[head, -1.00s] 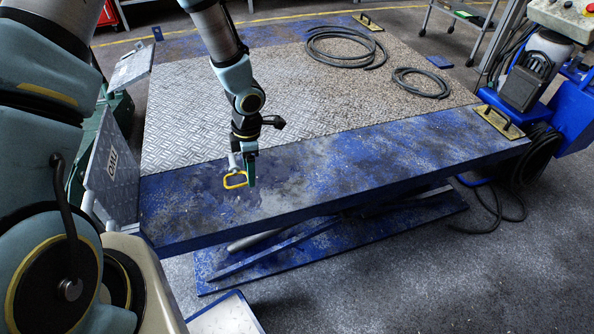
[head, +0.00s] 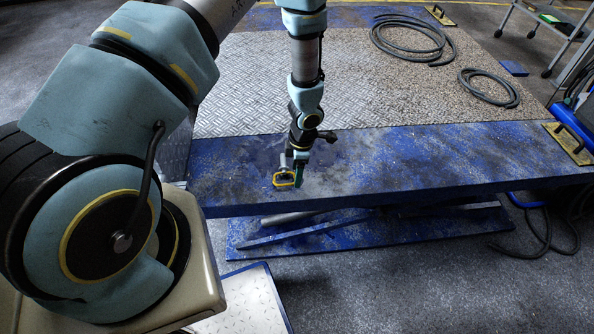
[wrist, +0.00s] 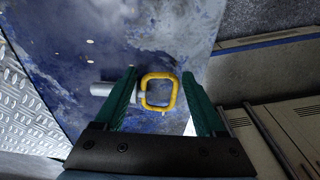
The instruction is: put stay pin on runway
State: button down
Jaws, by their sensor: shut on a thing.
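The stay pin has a yellow loop handle (head: 284,179) and a grey shank. In the wrist view the yellow loop (wrist: 145,92) lies between the green fingers, and the grey shank (wrist: 102,89) sticks out past the left finger. My gripper (head: 294,178) is shut on the stay pin near the front edge of the blue, worn runway (head: 420,160). The runway also shows behind the pin in the wrist view (wrist: 75,60). Whether the pin touches the runway or hangs just above it, I cannot tell. The left finger hides part of the pin.
Behind the runway lies a checker-plate and gravelly surface (head: 350,95) with two coiled black hoses (head: 412,40). A brass-coloured plate with a handle (head: 568,143) sits at the runway's right end. The runway between is clear. A blue-edged tray (head: 248,300) stands at the front.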

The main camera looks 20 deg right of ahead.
jog(key=shift+f, duration=0.2)
grip_release()
jog(key=shift+r, duration=0.1)
